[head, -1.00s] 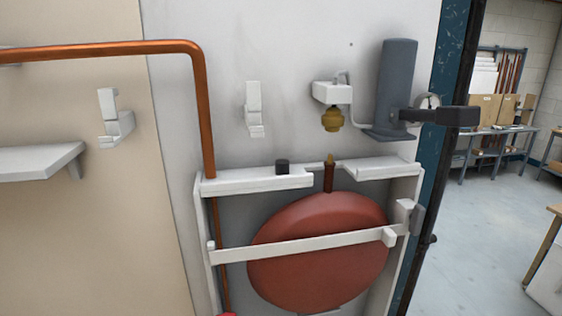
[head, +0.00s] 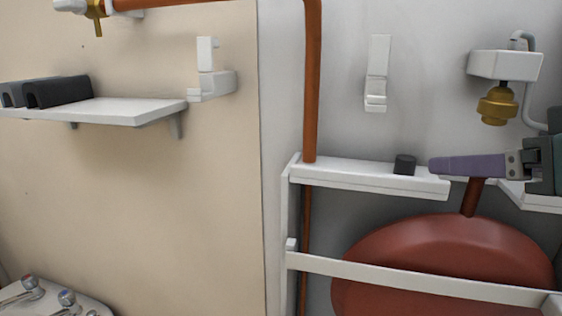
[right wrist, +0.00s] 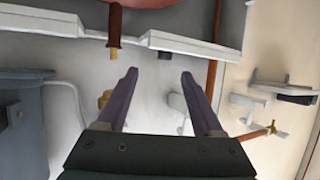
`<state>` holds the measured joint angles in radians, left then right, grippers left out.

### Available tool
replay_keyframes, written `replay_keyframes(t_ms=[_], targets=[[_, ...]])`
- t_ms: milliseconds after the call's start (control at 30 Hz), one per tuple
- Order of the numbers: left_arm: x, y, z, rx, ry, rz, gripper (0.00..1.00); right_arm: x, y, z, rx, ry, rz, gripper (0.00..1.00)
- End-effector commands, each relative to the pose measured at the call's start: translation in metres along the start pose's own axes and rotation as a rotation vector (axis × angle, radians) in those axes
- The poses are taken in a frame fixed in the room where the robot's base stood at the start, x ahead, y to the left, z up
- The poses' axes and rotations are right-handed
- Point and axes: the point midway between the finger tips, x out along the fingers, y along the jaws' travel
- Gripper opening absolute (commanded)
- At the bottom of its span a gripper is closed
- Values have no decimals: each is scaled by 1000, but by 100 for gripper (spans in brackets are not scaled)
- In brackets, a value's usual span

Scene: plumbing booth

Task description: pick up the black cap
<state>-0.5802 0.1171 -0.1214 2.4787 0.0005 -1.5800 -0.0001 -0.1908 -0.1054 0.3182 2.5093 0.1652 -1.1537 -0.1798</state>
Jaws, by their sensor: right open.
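The black cap (head: 405,164) stands on the white ledge (head: 370,178) above the red tank (head: 440,268). In the right wrist view the cap is a small dark shape (right wrist: 165,56) at the ledge's edge, beyond the space between the fingers. My right gripper (head: 432,167) comes in from the right in the head view, its purple fingers pointing left toward the cap, a small gap short of it. In the right wrist view its two fingers (right wrist: 159,75) are apart with nothing between them. My left gripper is not in view.
A copper pipe (head: 312,80) runs down left of the cap. A white bracket (head: 377,75) is on the wall above, and a white box (head: 505,65) with a brass fitting (head: 497,105) hangs above my right gripper. A white shelf (head: 110,111) is at left.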

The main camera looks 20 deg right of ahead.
Motion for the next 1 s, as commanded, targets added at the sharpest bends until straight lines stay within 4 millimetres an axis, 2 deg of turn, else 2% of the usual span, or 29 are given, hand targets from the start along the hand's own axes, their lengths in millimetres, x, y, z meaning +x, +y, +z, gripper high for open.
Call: replay_keyframes(t_ms=[267,333,667,833,1000], targets=[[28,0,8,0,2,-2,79,26,3,-1,7,28,7,68],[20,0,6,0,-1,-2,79,32,3,-7,8,21,7,68],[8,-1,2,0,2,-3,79,57,0,-7,8,18,6,68],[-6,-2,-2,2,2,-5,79,79,-6,-6,8,17,5,68],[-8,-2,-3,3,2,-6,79,96,-4,-4,6,19,7,68]])
